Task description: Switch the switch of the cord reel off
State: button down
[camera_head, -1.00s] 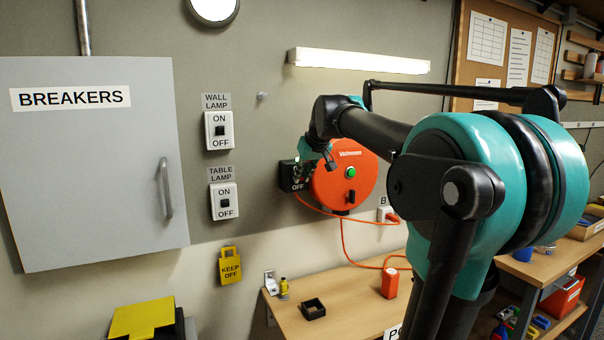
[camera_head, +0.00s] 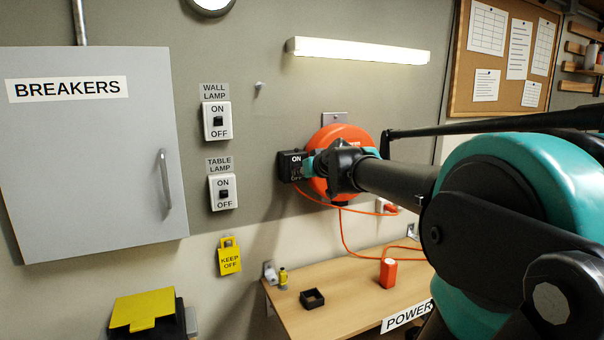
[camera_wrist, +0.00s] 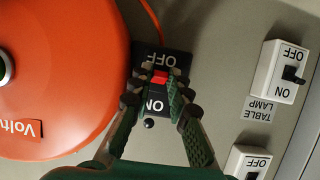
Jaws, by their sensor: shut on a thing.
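The orange cord reel (camera_head: 341,137) hangs on the wall. In the wrist view the reel (camera_wrist: 60,75) fills the left side. Its black switch box (camera_head: 289,165) is on the reel's left, with ON above and OFF below. In the wrist view the box (camera_wrist: 178,62) appears upside down, with OFF at the top. My gripper (camera_wrist: 160,80) is shut on the red switch (camera_wrist: 160,75), one finger on each side. The red part shows between the labels, nearer OFF; the fingers hide much of it, and I cannot tell its setting.
Wall lamp switch (camera_head: 217,121) and table lamp switch (camera_head: 223,192) are left of the reel. A grey breaker cabinet (camera_head: 90,200) stands further left. An orange cord (camera_head: 343,240) hangs above the wooden table (camera_head: 345,300). A small black tray (camera_head: 312,299) lies there.

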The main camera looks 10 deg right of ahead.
jog(key=c, duration=1.4)
grip_release()
jog(key=shift+c, duration=0.2)
jog(key=v, duration=1.2)
jog(key=shift+f, duration=0.15)
